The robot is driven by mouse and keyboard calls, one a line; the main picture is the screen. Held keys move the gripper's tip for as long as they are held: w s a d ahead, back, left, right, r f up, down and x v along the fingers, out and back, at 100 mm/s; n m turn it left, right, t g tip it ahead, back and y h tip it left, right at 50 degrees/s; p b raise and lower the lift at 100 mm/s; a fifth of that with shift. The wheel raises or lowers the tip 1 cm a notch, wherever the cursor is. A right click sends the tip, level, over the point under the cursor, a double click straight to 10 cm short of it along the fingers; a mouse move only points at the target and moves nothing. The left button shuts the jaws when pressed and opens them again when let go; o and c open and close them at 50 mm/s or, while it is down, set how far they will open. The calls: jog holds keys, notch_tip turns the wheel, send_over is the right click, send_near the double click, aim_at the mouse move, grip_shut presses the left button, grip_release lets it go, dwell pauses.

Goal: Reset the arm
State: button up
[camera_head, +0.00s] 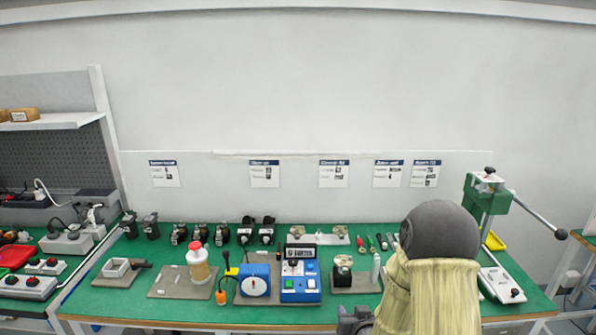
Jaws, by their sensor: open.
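A large part of my arm (432,285), with a dark grey rounded top and a pale yellowish ribbed body, rises at the lower right in the head view. It stands in front of the green workbench (135,262) and covers part of its right side. A small dark grey piece shows at the lower left of the arm, at the bottom edge of the picture. The fingers of my gripper cannot be made out, and nothing is seen held.
The bench carries a white bottle with a red cap (198,262), a blue dial box (254,280), a blue control unit (300,275) and several small black devices at the back. A green lever press (488,195) stands right of my arm. A side bench (60,262) is at left.

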jog(key=s+r+g+p, duration=0.2)
jog(key=s+r+g, duration=0.3)
jog(key=s, duration=0.5)
jog(key=s+d+r+g+h+p, duration=0.1)
jog(key=s+r+g+p, duration=0.1)
jog(key=s+r+g, duration=0.3)
jog(key=s+r, duration=0.3)
jog(key=s, duration=0.2)
jog(key=shift+s+p, duration=0.3)
jog(key=shift+p, duration=0.1)
